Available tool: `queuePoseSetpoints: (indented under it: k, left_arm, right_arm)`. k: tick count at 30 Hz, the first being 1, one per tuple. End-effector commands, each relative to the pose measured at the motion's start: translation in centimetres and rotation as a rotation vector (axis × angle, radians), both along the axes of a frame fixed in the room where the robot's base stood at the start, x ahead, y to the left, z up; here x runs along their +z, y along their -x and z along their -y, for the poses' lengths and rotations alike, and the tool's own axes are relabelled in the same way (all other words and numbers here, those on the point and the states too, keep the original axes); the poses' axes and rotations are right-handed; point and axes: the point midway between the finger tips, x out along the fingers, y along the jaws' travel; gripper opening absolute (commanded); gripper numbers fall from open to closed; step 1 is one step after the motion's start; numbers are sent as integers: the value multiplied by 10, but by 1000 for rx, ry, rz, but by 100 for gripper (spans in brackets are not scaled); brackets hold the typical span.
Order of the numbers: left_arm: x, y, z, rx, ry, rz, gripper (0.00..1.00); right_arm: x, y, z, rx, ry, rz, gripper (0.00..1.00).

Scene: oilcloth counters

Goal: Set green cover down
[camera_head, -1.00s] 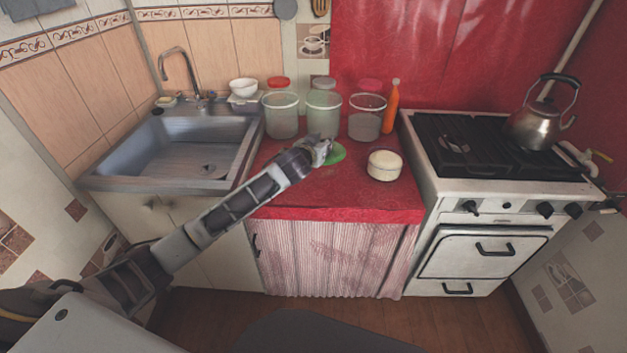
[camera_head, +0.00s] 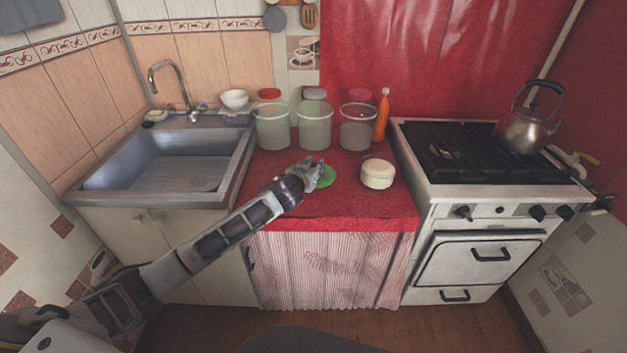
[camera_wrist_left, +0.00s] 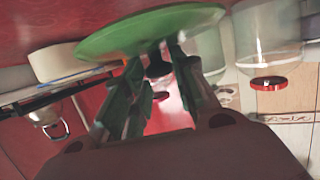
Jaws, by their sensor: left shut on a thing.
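The green cover (camera_head: 328,177) is a flat round disc above or at the red counter, in front of the clear jars. My left gripper (camera_head: 314,171) is shut on it and partly hides it in the head view. In the left wrist view, the cover (camera_wrist_left: 125,36) spans the top, and the gripper's fingers (camera_wrist_left: 160,62) close on a dark knob in its middle. Whether the cover touches the counter I cannot tell. My right gripper is not in view.
Three clear jars (camera_head: 314,128) stand behind the cover, with lids behind them. A round cream container (camera_head: 377,174) stands to its right, and an orange bottle (camera_head: 382,116) behind that. The sink (camera_head: 165,168) is left, the stove (camera_head: 490,160) right. The front of the red counter (camera_head: 340,212) is clear.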

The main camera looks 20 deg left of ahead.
Motion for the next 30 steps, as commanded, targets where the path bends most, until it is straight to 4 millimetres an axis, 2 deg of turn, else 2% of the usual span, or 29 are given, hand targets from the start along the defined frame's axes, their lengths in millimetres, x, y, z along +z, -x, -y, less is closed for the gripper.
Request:
queuePoseSetpoints:
  k: [4,14,19,24,30]
  left_arm:
    - [-7,0,1,-1,0,1,0]
    - [-9,0,0,-1,0,1,0]
    - [-22,0,0,0,-1,0,0]
    - [-39,0,0,0,-1,0,0]
    - [-46,0,0,-1,0,1,0]
  right_arm:
    - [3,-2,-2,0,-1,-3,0]
    - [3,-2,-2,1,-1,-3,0]
    - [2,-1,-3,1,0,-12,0]
    - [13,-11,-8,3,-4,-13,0]
    - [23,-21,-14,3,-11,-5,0]
